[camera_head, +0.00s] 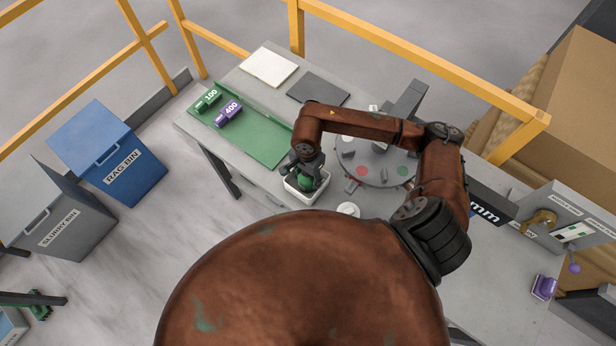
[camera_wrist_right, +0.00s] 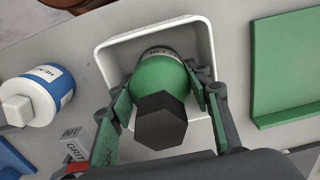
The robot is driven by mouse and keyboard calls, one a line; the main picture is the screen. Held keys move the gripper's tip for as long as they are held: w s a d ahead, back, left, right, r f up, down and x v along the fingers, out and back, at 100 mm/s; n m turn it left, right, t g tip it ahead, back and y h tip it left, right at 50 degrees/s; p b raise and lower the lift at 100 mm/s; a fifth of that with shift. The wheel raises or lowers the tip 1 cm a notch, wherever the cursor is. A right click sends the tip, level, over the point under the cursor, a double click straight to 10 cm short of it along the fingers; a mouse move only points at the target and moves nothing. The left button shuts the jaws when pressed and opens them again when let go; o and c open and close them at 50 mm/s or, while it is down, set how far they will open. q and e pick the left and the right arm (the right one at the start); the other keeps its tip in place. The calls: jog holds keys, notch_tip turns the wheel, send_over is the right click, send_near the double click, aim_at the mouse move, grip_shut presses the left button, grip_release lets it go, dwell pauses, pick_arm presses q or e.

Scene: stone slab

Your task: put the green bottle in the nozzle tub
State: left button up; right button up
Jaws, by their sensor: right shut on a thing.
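The green bottle (camera_wrist_right: 158,77) has a black hexagonal cap and shows within the rim of a white square tub (camera_wrist_right: 203,42), the likely nozzle tub. In the head view the bottle (camera_head: 305,182) is partly hidden by my gripper, over the tub (camera_head: 314,200) at the table's front edge. My right gripper (camera_head: 306,168) is shut on the bottle from above, its green-padded fingers (camera_wrist_right: 166,101) on either side. I cannot tell whether the bottle's base touches the tub floor. My left gripper is not in view.
A green tray (camera_head: 265,146) with green 100 and purple 400 blocks lies left of the tub. A round turntable (camera_head: 385,168) stands to the right. A white bottle with a blue band (camera_wrist_right: 45,92) is beside the tub. Blue (camera_head: 108,150) and grey (camera_head: 62,215) bins stand left on the floor.

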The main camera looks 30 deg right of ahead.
jog(key=shift+w+f, duration=0.2)
jog(key=shift+w, duration=0.1)
jog(key=o, duration=0.9)
jog(key=shift+o, duration=0.6)
jog(key=shift+s+r, duration=0.1)
jog(key=shift+s, duration=0.15)
jog(key=shift+w, duration=0.1)
jog(key=shift+r, duration=0.1)
notch_tip(320, 180, up, 11)
jog(key=shift+r+b, duration=0.1)
jog(key=shift+b, duration=0.75)
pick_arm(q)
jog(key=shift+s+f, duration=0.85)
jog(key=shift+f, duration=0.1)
pick_arm(e)
jog(key=shift+r, duration=0.35)
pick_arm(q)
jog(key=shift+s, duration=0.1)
